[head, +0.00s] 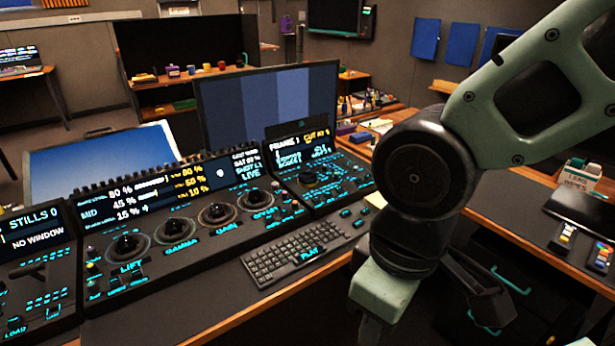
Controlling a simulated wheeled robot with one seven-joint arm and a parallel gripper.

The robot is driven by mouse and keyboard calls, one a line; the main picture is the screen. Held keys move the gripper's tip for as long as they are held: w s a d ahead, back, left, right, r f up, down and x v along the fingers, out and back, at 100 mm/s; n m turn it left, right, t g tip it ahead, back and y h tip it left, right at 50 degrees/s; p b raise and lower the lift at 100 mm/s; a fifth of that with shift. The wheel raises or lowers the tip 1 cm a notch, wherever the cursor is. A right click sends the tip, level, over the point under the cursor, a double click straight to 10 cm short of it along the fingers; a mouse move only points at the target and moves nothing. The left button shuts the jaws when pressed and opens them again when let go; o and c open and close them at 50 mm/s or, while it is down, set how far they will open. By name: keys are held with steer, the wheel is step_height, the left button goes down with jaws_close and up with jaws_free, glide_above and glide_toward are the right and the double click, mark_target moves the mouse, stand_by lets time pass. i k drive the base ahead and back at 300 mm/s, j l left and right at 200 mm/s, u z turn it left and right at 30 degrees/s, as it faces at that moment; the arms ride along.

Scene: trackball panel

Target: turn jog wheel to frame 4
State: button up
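The right-hand panel (322,172) of the console carries a dark round control (308,178), which looks like the jog wheel, ringed by small cyan-lit labels. The panel's screen (298,143) reads "FRAME 1" with a yellow "CUT" readout beside it; its smaller text is too blurred to read. My arm crosses the right side of the picture. A dark angular part below its black joint, apparently my gripper (482,297), hangs at lower right, well away from the panel. Its fingertips are not clear, and I cannot see whether it is open or shut.
The wide middle panel (185,262) has several trackballs and a level screen. A keyboard (292,253) lies in front of the panels. A monitor (268,100) with blue-grey bars stands behind. A dark tablet (585,212) and small coloured items lie on the right desk.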

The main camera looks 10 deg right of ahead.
mark_target(306, 179)
steer(key=i, duration=1.2)
